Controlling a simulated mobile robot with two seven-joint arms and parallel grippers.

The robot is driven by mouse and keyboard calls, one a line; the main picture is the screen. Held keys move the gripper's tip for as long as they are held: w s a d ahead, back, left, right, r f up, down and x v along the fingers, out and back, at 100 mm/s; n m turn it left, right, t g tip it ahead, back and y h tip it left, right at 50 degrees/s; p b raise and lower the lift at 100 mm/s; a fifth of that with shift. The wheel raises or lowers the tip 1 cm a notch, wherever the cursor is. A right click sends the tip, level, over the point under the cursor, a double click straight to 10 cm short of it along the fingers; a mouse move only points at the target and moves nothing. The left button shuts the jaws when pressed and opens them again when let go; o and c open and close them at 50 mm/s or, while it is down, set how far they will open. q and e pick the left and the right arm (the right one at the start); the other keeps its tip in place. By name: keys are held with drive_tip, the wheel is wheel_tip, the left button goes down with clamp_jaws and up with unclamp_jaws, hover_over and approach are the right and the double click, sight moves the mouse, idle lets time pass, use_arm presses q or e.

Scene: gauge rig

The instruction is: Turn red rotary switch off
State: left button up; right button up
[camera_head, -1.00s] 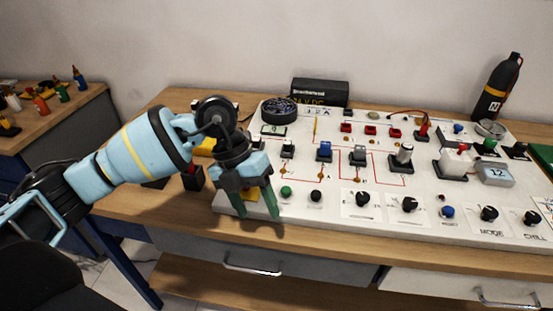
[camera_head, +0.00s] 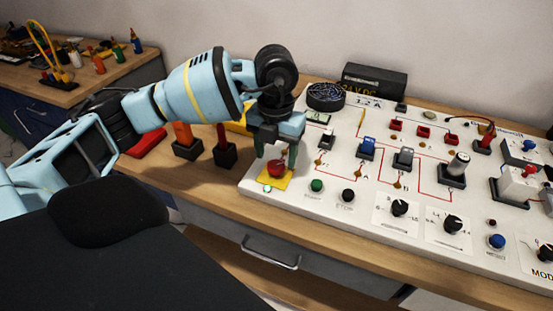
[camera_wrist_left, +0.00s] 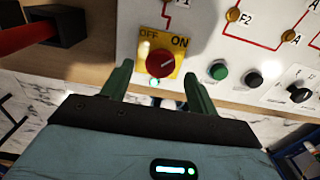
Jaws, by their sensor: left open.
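The red rotary switch (camera_head: 276,169) sits on a yellow plate (camera_head: 272,182) at the left end of the white panel. In the left wrist view the red knob (camera_wrist_left: 160,63) shows between the words OFF and ON, its white mark pointing up and right toward ON. My left gripper (camera_head: 278,158) is open, its green fingers above and around the knob in the head view. In the wrist view the open fingers (camera_wrist_left: 158,82) stand on either side, just short of the knob; I cannot tell whether they touch it. My right gripper is not in view.
The white panel (camera_head: 330,205) carries a green button (camera_head: 317,185), a black button (camera_head: 348,195), and several dials and switches to the right. A red-handled lever in a black block (camera_head: 224,150) stands left of the panel. The wooden table edge runs in front.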

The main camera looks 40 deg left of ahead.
sight(276, 170)
use_arm(q)
wheel_tip(276, 170, down, 2)
drive_tip(key=shift+f, duration=0.3)
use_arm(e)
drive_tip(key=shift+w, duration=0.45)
use_arm(q)
drive_tip(key=shift+c, duration=0.5)
